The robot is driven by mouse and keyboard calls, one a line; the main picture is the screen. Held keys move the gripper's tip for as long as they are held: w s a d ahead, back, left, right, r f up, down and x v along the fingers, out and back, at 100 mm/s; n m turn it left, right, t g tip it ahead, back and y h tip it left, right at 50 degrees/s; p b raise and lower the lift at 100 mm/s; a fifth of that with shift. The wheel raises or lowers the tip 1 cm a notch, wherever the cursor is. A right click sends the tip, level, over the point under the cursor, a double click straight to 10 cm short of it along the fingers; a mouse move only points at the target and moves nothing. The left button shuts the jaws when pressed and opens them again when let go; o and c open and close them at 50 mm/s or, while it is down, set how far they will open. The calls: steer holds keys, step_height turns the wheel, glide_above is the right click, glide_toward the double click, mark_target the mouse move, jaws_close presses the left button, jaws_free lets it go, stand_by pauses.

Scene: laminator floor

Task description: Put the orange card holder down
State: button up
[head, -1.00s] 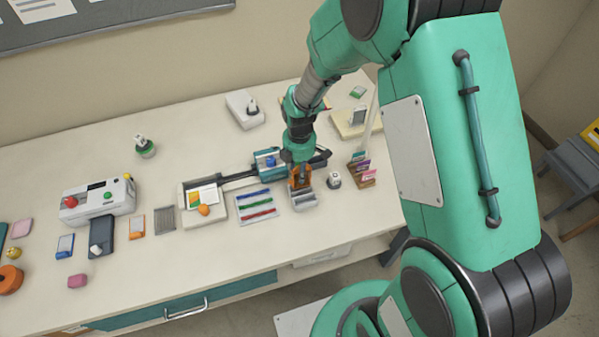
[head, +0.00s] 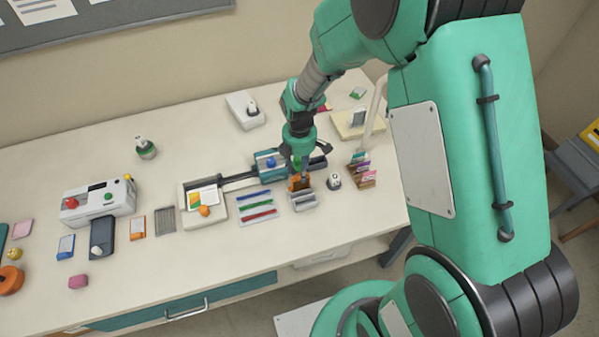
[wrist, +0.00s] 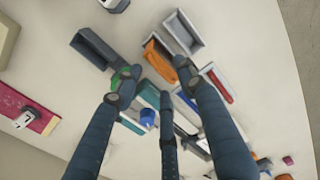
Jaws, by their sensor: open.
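The orange card holder (head: 299,185) stands on the white table, right behind a light grey tray. In the wrist view the orange card holder (wrist: 158,60) shows beside the light grey tray (wrist: 183,33), with a dark inside. My gripper (head: 302,165) is above and just behind the holder.
A white dispenser (head: 334,181) and a wooden card rack (head: 362,172) stand close on the right. A teal sliding device (head: 268,165) is close on the left, and a mat with coloured strips (head: 257,208) lies in front of it.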

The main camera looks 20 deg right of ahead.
step_height(320, 180, up, 9)
steer(key=p, duration=0.1)
steer(key=shift+r, duration=0.2)
stand_by(0.6)
steer(key=s+r+m+t, duration=0.1)
steer(key=s+r+m, duration=0.35)
steer(key=r, duration=0.45)
steer(key=s+r+m+t, duration=0.2)
steer(key=s+r+m, duration=0.25)
steer(key=r, duration=0.45)
steer(key=s+r+m+t, duration=0.1)
steer(key=s+r+m, duration=0.3)
steer(key=s, duration=0.3)
steer(key=s+d+r+m+t, duration=0.1)
steer(key=s+r+m, duration=0.3)
steer(key=s, duration=0.4)
steer(key=shift+s+r+m+t, duration=0.15)
steer(key=shift+r+m+t, duration=0.15)
steer(key=shift+m, duration=0.2)
steer(key=shift+d, duration=0.1)
step_height(320, 180, down, 4)
steer(key=b, duration=0.3)
steer(key=shift+r+b, duration=0.2)
steer(key=shift+b, duration=0.15)
